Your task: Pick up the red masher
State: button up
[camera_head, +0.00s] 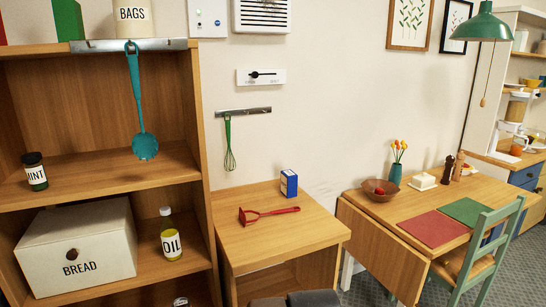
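The red masher (270,213) lies flat on top of a low wooden cabinet (285,241). Its mashing head is at the left and its handle reaches right, below a small blue and white box (289,183). Nothing touches the masher. Dark grey rounded parts, seemingly of my own arm, show at the bottom edge below the cabinet top. No gripper fingers can be made out.
A tall shelf at left holds a bread box (77,246), an oil bottle (170,236) and a mint jar (35,172). A dining table (395,211) and green chair (483,248) stand right.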

aim_at(242, 217)
jog(key=k, duration=0.1)
jog(key=i+j+u, duration=0.25)
jog(key=i, duration=0.25)
jog(key=i+l+u, duration=0.1)
jog(key=i+u, duration=0.2)
jog(key=i, duration=0.2)
